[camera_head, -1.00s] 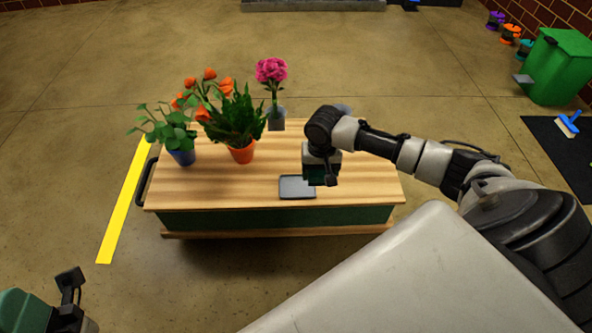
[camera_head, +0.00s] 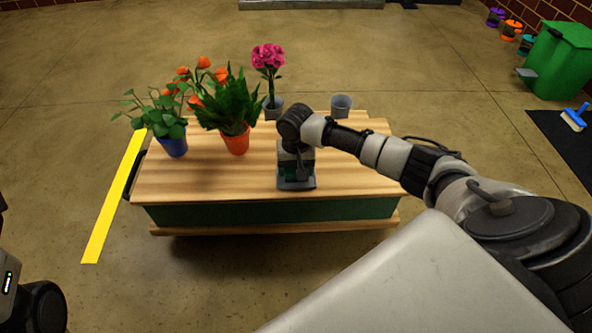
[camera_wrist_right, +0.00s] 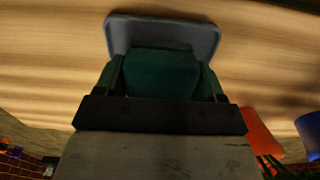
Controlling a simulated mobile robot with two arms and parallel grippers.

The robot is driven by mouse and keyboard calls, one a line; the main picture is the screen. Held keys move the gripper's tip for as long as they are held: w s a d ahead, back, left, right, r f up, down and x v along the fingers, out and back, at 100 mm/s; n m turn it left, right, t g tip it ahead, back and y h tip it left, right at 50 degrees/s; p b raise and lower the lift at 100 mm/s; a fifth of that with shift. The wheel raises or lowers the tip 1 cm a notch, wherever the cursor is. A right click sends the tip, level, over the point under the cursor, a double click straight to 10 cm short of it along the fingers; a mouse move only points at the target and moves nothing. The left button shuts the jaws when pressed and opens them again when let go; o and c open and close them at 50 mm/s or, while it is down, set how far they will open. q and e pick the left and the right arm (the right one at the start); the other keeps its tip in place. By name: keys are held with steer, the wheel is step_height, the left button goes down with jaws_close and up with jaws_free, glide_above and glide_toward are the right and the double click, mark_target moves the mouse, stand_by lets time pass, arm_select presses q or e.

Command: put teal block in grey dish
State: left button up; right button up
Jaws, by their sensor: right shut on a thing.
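The grey dish (camera_head: 296,186) is a shallow rectangular tray near the front edge of the wooden table top. My right gripper (camera_head: 297,173) points down directly over it. In the right wrist view the right gripper (camera_wrist_right: 162,82) is shut on the teal block (camera_wrist_right: 160,72), which sits between its two fingers. The grey dish (camera_wrist_right: 165,24) shows behind the block in that view, its rim around the far side. I cannot tell whether the block touches the dish floor. My left gripper is not in view; only part of my left arm shows at the lower left.
On the table (camera_head: 350,182) stand a blue pot (camera_head: 174,147) and an orange pot (camera_head: 236,142) with plants, a grey vase (camera_head: 272,108) with a pink flower, and an empty grey cup (camera_head: 341,105). The table's right part is clear.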

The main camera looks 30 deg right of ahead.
steer(key=o, duration=1)
steer(key=shift+f, duration=0.1)
steer(key=shift+c, duration=0.2)
